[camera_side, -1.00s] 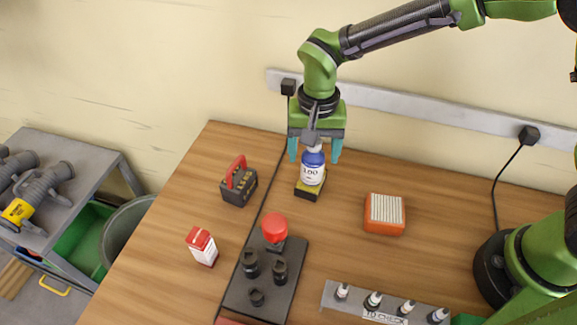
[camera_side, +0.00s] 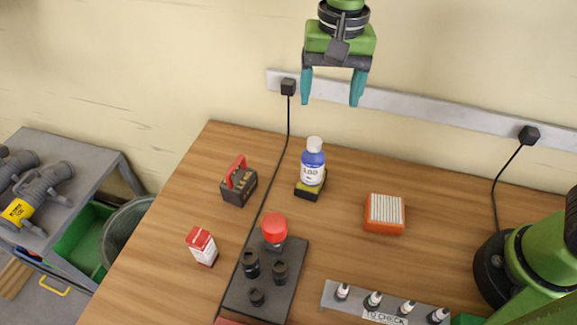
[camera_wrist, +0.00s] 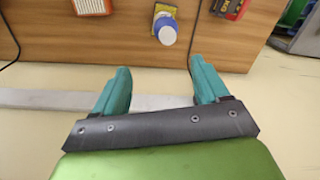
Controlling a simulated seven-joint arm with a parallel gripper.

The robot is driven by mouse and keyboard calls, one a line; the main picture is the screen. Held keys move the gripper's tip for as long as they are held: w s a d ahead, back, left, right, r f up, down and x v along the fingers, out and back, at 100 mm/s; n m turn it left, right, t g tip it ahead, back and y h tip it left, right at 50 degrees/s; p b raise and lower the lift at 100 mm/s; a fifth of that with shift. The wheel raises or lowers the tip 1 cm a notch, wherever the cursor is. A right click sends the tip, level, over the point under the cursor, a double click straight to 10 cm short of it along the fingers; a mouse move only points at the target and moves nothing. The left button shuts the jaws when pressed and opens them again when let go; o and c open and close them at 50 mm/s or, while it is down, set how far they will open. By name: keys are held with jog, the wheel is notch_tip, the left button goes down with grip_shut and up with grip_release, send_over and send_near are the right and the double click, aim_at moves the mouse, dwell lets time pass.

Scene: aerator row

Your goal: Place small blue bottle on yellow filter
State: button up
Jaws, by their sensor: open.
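The small blue bottle (camera_side: 313,164) has a white cap and a white label. It stands upright on a yellow and black block (camera_side: 311,186), which I take for the yellow filter, near the back of the table. In the wrist view the bottle (camera_wrist: 166,32) shows from above at the top middle, with a bit of the yellow block (camera_wrist: 165,9) beyond it. My gripper (camera_side: 332,103) is open and empty, well above the bottle and apart from it. Its teal fingers also show spread in the wrist view (camera_wrist: 157,80).
An orange filter (camera_side: 385,214) stands right of the bottle. A dark box with a red handle (camera_side: 239,182) stands left. Nearer are a red-white carton (camera_side: 202,246), a dark tray with a red knob (camera_side: 274,229) and a rack of small bottles (camera_side: 388,304). A cable runs down the wall.

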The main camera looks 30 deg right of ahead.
jog(key=s+d+r+n+t+y, duration=0.1)
jog(key=s+d+r+t, duration=0.1)
jog(key=s+d+t, duration=0.5)
jog(key=s+d, duration=0.6)
jog(key=d, duration=0.4)
jog(key=shift+s+d+n+y, duration=0.4)
